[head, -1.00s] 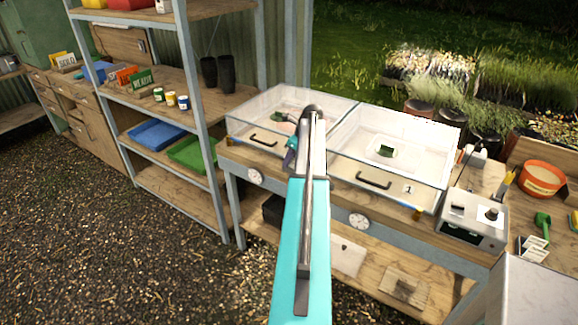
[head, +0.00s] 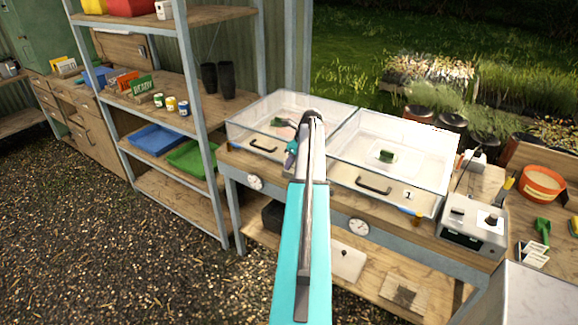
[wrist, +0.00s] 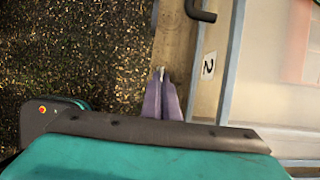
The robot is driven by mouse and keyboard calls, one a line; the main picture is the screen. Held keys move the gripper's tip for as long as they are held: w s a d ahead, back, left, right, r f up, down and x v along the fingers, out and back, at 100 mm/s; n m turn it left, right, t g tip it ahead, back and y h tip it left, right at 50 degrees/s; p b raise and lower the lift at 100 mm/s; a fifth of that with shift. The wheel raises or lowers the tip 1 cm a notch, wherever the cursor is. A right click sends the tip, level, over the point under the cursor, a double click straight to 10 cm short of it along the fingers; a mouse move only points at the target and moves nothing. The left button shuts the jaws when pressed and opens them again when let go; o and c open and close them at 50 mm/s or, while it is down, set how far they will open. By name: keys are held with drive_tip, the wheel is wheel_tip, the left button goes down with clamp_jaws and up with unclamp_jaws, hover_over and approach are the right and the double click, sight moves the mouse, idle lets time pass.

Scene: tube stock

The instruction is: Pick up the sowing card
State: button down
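My gripper, with purple fingers, is in front of the left clear tray in the head view (head: 291,156). In the wrist view its two fingers (wrist: 163,80) lie close together over the wooden bench edge, left of a label marked 2 (wrist: 208,66). A tiny pale sliver shows at the tips; I cannot tell what it is. No card is plainly marked as the sowing card. A pale board (head: 347,264) lies on the lower bench shelf, and a white striped piece (head: 533,252) lies on the bench at right.
Two clear trays, the left (head: 250,130) and the right (head: 440,160), stand on the bench, each with a small green item inside. A grey box with a knob (head: 474,222) and an orange pot (head: 542,183) stand to the right. A shelf rack (head: 203,130) rises at left.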

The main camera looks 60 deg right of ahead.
drive_tip(key=shift+r+p, duration=1.15)
drive_tip(key=shift+r, duration=0.6)
drive_tip(key=s+a+r+p, duration=0.1)
drive_tip(key=s+a+p, duration=0.2)
drive_tip(key=s+a, duration=0.8)
drive_tip(key=shift+s, duration=0.2)
drive_tip(key=shift+a, duration=0.1)
